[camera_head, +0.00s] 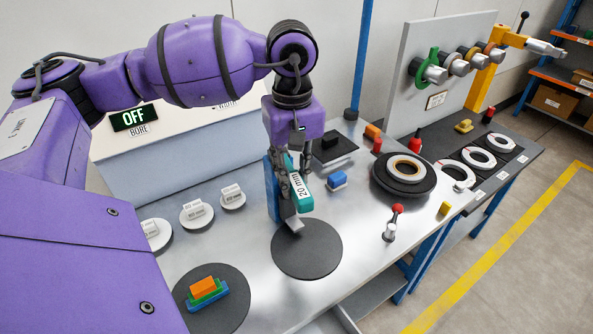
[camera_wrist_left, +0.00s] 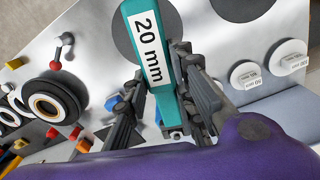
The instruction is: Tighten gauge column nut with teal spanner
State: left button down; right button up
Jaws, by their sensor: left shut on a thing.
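The teal spanner (camera_head: 304,199), labelled 20 mm, is gripped by my left gripper (camera_head: 289,192). It hangs steeply, with a grey end low over the dark round mat (camera_head: 307,249); I cannot tell whether this end touches it. In the left wrist view the teal spanner (camera_wrist_left: 151,50) runs up from between the fingers of my left gripper (camera_wrist_left: 160,88), past the top edge. A blue upright piece (camera_head: 271,190) shows just behind the gripper in the head view. I cannot identify the gauge column nut. My right gripper is not in view.
A red-knobbed lever (camera_head: 393,222), a blue block (camera_head: 337,180) and a dark turntable with rings (camera_head: 403,178) stand to the right. White labelled discs (camera_head: 197,213) and a mat with stacked coloured blocks (camera_head: 208,298) lie left. An OFF display (camera_head: 134,117) is behind.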

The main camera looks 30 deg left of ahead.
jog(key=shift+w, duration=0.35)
pick_arm(q)
jog(key=shift+s+a, duration=0.1)
jog(key=shift+s, duration=0.05)
jog(key=shift+s+a+m, duration=0.45)
jog(key=shift+m, duration=0.35)
jog(key=a+m, duration=0.1)
jog(key=s+a+m, duration=0.1)
jog(key=m, duration=0.1)
jog(key=shift+s, duration=0.3)
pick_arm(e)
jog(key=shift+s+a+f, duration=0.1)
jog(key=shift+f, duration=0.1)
pick_arm(q)
jog(key=shift+b, duration=0.3)
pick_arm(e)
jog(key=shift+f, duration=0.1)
pick_arm(q)
jog(key=shift+w+d+n, duration=0.15)
jog(key=shift+d+n, duration=0.05)
jog(key=shift+n, duration=0.1)
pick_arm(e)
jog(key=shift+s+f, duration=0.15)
